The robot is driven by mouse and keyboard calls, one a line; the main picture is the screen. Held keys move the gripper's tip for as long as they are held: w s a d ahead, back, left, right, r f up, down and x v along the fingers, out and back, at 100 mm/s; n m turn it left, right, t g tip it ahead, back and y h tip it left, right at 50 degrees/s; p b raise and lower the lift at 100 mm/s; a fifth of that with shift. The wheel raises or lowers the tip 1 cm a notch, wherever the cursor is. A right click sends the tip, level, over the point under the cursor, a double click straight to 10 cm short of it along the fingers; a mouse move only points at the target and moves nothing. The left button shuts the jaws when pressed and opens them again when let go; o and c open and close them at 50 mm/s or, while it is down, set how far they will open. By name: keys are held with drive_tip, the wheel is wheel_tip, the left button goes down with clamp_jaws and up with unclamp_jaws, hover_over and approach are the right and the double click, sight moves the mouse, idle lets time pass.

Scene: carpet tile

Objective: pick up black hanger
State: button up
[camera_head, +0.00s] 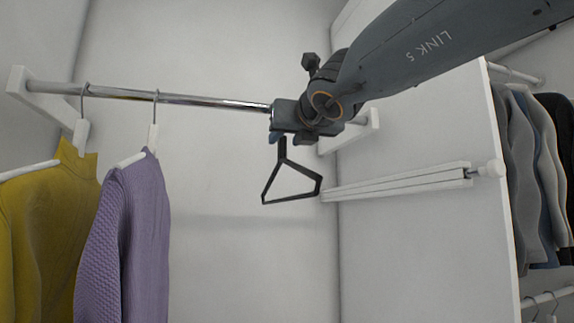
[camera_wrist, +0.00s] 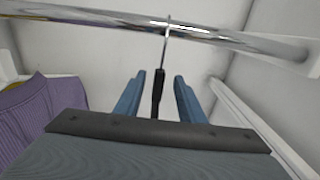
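The black hanger (camera_head: 291,199) hangs below the chrome rail at its right part, with no garment on it. In the wrist view its metal hook goes over the rail, and its black neck (camera_wrist: 158,92) stands between the two blue fingers of my gripper (camera_wrist: 158,85). The fingers are apart, with a gap on both sides of the neck. In the head view my gripper (camera_head: 283,140) is at the hanger's top, partly hidden by my wrist, and the hook is hidden there.
The chrome rail (camera_head: 190,99) runs just behind the gripper; it also crosses the wrist view (camera_wrist: 100,18). A purple sweater (camera_head: 127,240) and a yellow sweater (camera_head: 50,225) hang at left. A white slatted rack (camera_head: 395,183) is at right. Other clothes (camera_head: 535,180) hang beyond the partition.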

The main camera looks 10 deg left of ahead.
sight(278, 145)
drive_tip(key=shift+x, duration=3.85)
clamp_jaws()
